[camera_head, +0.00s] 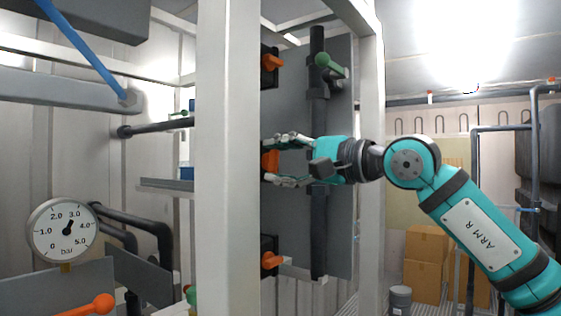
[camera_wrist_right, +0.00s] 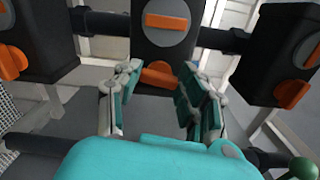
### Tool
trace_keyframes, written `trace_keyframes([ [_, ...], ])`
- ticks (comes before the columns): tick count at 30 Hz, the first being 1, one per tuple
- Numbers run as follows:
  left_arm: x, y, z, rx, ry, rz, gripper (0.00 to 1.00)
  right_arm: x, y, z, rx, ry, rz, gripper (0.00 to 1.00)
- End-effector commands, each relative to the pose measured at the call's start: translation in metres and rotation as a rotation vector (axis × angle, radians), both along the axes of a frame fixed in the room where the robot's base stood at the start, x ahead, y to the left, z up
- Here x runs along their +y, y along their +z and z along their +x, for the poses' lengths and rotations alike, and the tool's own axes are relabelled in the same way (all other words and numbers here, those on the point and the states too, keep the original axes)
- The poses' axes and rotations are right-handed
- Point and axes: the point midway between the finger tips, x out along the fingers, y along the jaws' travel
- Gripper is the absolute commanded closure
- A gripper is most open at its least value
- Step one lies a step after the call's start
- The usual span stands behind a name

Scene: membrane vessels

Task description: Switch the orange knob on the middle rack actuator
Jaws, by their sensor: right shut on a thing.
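The middle rack actuator is a black box with an orange knob (camera_head: 270,160) on its front, partly hidden behind the white frame post in the head view. My right gripper (camera_head: 275,162) comes in from the right with its two fingers above and below this knob, shut on it. In the right wrist view, the middle actuator (camera_wrist_right: 147,52) is at the top, with an orange bar on a grey disc. Its orange knob (camera_wrist_right: 158,76) sits between the fingertips of my right gripper (camera_wrist_right: 160,78). My left gripper is not in view.
Similar actuators with orange knobs stand above (camera_head: 272,62) and below (camera_head: 271,261). A white post (camera_head: 228,170) stands close to the left of the gripper. A dark pipe with a green handle (camera_head: 331,64) runs behind. A pressure gauge (camera_head: 62,231) is at lower left.

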Motion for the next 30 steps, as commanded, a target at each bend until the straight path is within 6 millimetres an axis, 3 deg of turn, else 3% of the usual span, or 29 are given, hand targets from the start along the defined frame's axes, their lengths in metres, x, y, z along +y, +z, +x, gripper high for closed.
trace_keyframes([
  [10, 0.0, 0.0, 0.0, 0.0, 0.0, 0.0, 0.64, 0.0, 0.0, 0.0, -0.005, 0.0, -0.004, 0.92],
  [11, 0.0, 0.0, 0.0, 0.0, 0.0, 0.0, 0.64, 0.0, 0.0, 0.0, -0.005, 0.0, -0.004, 0.59],
  [16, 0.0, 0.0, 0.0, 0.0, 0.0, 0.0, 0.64, 0.0, 0.0, 0.0, -0.003, 0.0, -0.004, 0.37],
  [25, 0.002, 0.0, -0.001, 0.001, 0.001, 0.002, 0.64, -0.002, 0.0, -0.001, -0.003, -0.001, -0.002, 0.37],
  [30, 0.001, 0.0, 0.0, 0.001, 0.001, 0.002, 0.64, -0.018, 0.0, -0.012, -0.004, -0.002, -0.003, 0.37],
])
